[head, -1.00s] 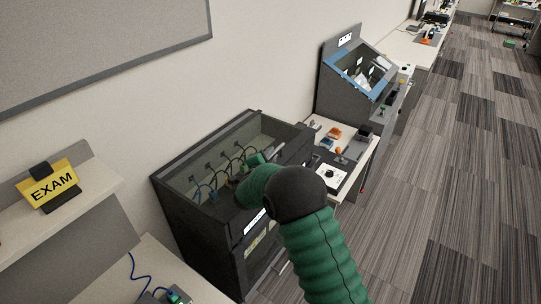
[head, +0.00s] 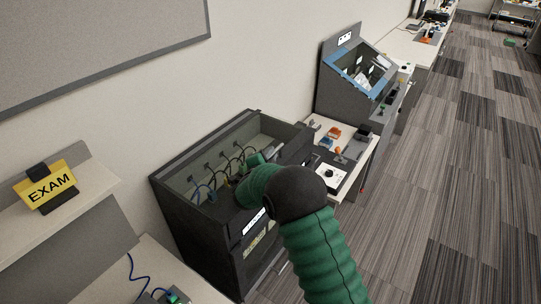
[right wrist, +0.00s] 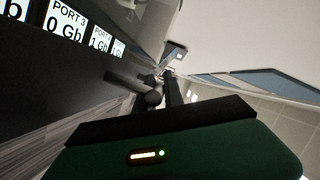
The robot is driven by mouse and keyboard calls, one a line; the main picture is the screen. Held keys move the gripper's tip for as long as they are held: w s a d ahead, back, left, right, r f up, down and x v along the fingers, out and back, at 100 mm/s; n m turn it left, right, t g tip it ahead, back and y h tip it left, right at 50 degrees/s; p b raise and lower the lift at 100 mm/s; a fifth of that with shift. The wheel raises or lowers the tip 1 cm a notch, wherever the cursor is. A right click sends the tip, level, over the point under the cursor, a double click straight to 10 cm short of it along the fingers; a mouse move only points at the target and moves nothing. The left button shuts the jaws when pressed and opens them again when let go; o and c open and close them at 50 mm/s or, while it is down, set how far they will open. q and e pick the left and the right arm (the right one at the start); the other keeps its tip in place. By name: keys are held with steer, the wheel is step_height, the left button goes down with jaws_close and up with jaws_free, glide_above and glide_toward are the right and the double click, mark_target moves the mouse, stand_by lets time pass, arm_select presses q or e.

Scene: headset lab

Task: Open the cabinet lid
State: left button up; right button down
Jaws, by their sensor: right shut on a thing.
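The black cabinet (head: 190,225) stands against the wall, left of centre in the head view. Its top has a dark frame around a see-through, greenish pane, with several cables and plugs visible behind it. The cabinet lid (head: 217,150) looks down, though my arm covers its front right part. My right gripper (right wrist: 160,88) is at the lid's front right edge, beyond my green arm. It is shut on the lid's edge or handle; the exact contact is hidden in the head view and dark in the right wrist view. My left gripper is not in view.
A yellow EXAM sign (head: 48,188) stands on a shelf at the left. Carpet (head: 430,230) is clear at the right.

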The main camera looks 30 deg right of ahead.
steer(key=shift+d+r, duration=0.25)
